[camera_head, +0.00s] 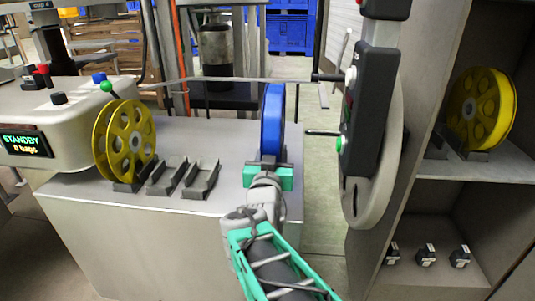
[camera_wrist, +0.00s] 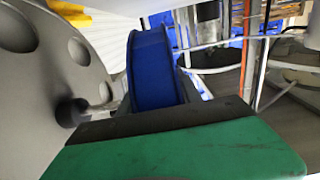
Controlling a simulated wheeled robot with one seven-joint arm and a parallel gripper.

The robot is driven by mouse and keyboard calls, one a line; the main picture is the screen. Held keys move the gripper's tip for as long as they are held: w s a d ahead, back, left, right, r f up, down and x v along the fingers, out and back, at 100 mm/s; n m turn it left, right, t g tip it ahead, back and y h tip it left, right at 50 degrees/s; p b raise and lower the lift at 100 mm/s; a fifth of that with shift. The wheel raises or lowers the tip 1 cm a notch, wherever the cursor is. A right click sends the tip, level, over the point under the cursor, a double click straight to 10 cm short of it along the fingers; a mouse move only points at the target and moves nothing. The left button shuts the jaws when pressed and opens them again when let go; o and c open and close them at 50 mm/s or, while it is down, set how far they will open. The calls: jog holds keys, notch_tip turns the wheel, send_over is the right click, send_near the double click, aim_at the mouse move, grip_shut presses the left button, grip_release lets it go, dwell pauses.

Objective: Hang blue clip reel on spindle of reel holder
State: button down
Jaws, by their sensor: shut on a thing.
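The blue clip reel (camera_head: 272,118) stands upright, seen nearly edge-on, above the metal table. My gripper (camera_head: 268,177), with green fingers, is shut on its lower edge. In the wrist view the blue reel (camera_wrist: 155,68) rises behind a green finger (camera_wrist: 185,150). The reel holder (camera_head: 376,125), a dark upright body with a large grey disc, is to the right of the reel. Two dark rods stick out from it leftward, an upper one (camera_head: 328,77) and a lower one (camera_head: 322,133); both are apart from the reel. I cannot tell which is the spindle.
A yellow reel (camera_head: 125,142) stands in a cradle on the table (camera_head: 120,205), beside two empty cradles (camera_head: 166,176). Another yellow reel (camera_head: 482,108) stands on the right shelf (camera_head: 490,170). The wrist view shows a grey disc (camera_wrist: 35,85) with holes close by at left.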

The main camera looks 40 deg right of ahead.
jog(key=s+d+b, duration=0.1)
jog(key=s+d, duration=0.8)
jog(key=s, duration=0.2)
jog(key=shift+d+f+b, duration=0.25)
jog(key=shift+f+b, duration=0.05)
jog(key=shift+f, duration=0.15)
dwell(0.8)
jog(key=shift+r, duration=0.1)
dwell(0.4)
jog(key=c, duration=1.2)
grip_release()
jog(key=o, duration=0.5)
jog(key=shift+c, duration=0.2)
jog(key=shift+f, duration=0.2)
